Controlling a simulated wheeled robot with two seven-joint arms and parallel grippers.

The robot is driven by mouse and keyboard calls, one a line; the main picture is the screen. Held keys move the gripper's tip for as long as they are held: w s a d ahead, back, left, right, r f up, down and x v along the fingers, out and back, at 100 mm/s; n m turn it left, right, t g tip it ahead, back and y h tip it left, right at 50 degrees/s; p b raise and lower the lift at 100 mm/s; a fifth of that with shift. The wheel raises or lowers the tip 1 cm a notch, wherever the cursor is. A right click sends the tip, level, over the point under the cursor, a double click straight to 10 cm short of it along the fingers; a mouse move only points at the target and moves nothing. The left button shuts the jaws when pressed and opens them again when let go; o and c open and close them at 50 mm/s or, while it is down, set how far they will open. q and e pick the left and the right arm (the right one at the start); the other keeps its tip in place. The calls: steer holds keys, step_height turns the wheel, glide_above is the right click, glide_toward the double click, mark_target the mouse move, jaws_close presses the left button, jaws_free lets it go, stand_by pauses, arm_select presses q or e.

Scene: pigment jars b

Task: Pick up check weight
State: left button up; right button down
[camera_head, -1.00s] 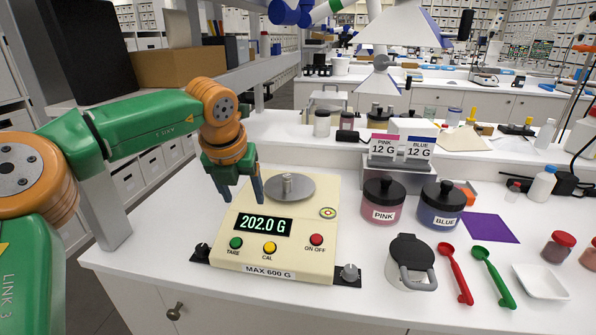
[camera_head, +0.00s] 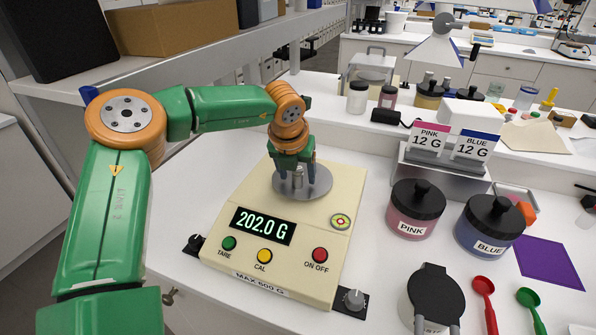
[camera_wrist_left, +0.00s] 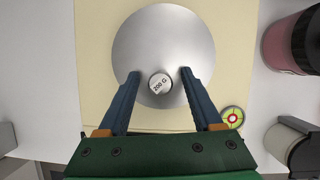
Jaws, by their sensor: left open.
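The check weight (camera_head: 298,179) is a small metal cylinder standing upright on the round steel pan (camera_head: 318,187) of the cream scale (camera_head: 290,255). In the left wrist view its top (camera_wrist_left: 160,84) reads 200 G. The scale display (camera_head: 262,226) reads 202.0 G. My left gripper (camera_head: 297,175) is above the pan. In the left wrist view its blue fingers (camera_wrist_left: 158,73) are open, one on each side of the weight, with a gap on both sides. My right gripper is not in view.
A pink jar (camera_head: 414,209) and a blue jar (camera_head: 488,226) stand right of the scale, before a stand with PINK and BLUE 12 G cards. A black-lidded container (camera_head: 434,296), red spoon (camera_head: 484,300), green spoon (camera_head: 531,303) and purple sheet (camera_head: 549,262) lie at the right. A shelf (camera_head: 190,65) runs behind my arm.

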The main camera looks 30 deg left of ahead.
arm_select(q)
steer(key=shift+w+f, duration=0.2)
steer(key=shift+w, duration=0.05)
steer(key=shift+s+r, duration=0.2)
steer(key=shift+s, duration=0.05)
steer(key=c, duration=1)
steer(key=shift+w, duration=0.1)
jaws_close()
